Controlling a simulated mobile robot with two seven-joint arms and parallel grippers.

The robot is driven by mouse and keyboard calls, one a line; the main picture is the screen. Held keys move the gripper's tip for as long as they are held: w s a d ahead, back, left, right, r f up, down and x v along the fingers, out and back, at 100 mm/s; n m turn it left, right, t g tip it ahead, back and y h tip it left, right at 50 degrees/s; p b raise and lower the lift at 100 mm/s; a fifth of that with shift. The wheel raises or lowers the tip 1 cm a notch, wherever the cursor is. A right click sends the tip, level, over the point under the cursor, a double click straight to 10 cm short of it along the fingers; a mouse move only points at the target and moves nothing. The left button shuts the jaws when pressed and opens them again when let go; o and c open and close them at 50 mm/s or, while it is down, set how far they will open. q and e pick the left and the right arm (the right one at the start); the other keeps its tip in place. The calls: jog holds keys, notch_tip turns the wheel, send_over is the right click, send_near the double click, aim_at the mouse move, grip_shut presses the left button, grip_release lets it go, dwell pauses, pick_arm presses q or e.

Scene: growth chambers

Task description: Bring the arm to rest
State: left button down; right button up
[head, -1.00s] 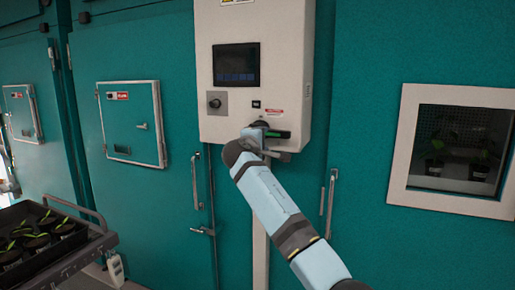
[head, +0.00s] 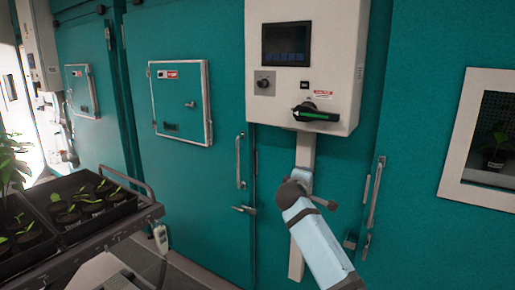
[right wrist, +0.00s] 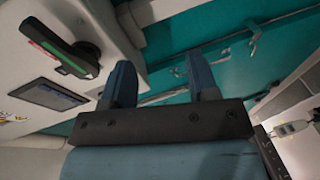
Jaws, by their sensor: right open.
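My right arm comes up from the bottom of the head view, in front of the teal chamber doors and below the control box (head: 304,60). The black rotary handle with a green stripe (head: 316,114) sits low on the control box, lying nearly level. It also shows in the right wrist view (right wrist: 62,48), clear of the fingers. My left gripper is out of view.
A cart with a black tray (head: 62,240) of seedling pots stands at the lower left. Door handles (head: 374,200) stick out close to the right of my arm, and another (head: 239,162) to its left. A window (head: 484,140) with a plant is at the right.

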jog(key=s+f+y, duration=0.1)
jog(key=s+f, duration=0.2)
jog(key=f, duration=0.3)
jog(key=s+f+m+g+y, duration=0.1)
jog(key=s+f+y, duration=0.15)
jog(key=f, duration=0.35)
jog(key=s+f, duration=0.4)
jog(key=f, duration=0.3)
jog(key=s+f+m+y, duration=0.1)
jog(key=s+f, duration=0.5)
jog(key=s, duration=0.3)
jog(key=s+d+f+m+g+y+p, duration=0.1)
jog(key=s+f+y, duration=0.1)
jog(key=s+f, duration=0.3)
jog(key=s+d+f+m+g+y, duration=0.1)
jog(key=s+f, duration=0.5)
jog(key=s, duration=0.6)
jog(key=shift+s+f+m+y, duration=0.35)
jog(key=shift+m+y, duration=0.1)
jog(key=shift+m, duration=0.15)
jog(key=s+m, duration=0.1)
jog(key=s, duration=0.4)
jog(key=s+m+y, duration=0.1)
jog(key=s, duration=0.3)
jog(key=s+d+m+p, duration=0.1)
jog(key=s, duration=0.4)
jog(key=shift+s+f+g, duration=0.3)
jog(key=shift+s+f, duration=0.05)
jog(key=shift+f, duration=0.05)
jog(key=shift+c, duration=0.2)
